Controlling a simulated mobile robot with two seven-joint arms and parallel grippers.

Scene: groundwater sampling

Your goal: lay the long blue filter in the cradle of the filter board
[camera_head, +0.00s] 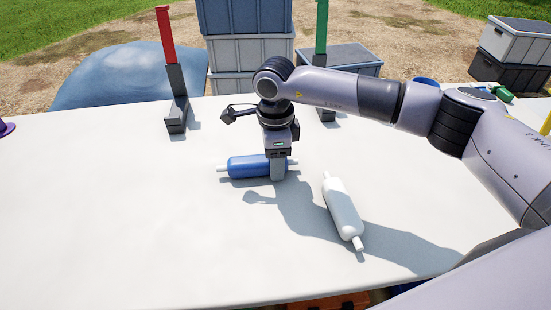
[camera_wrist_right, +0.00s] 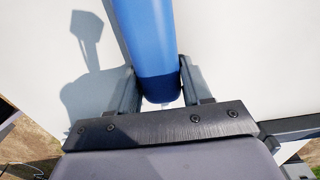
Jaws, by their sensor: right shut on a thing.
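The long blue filter (camera_head: 247,167) lies level, left to right, at the middle of the white table, with pale tips at both ends. My right gripper (camera_head: 278,172) points down and is shut around it near its right end. In the right wrist view the blue filter (camera_wrist_right: 148,45) runs between the two fingers of the gripper (camera_wrist_right: 158,92). I cannot tell whether the filter touches the table or hangs just above it. I see no cradle or filter board that I can make out. My left gripper is not in view.
A white filter (camera_head: 343,208) lies slanted on the table (camera_head: 120,220) to the right. A red post (camera_head: 167,40) and a green post (camera_head: 321,30) rise on dark stands at the far edge. Grey crates (camera_head: 245,50) stand behind. The left and front table are clear.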

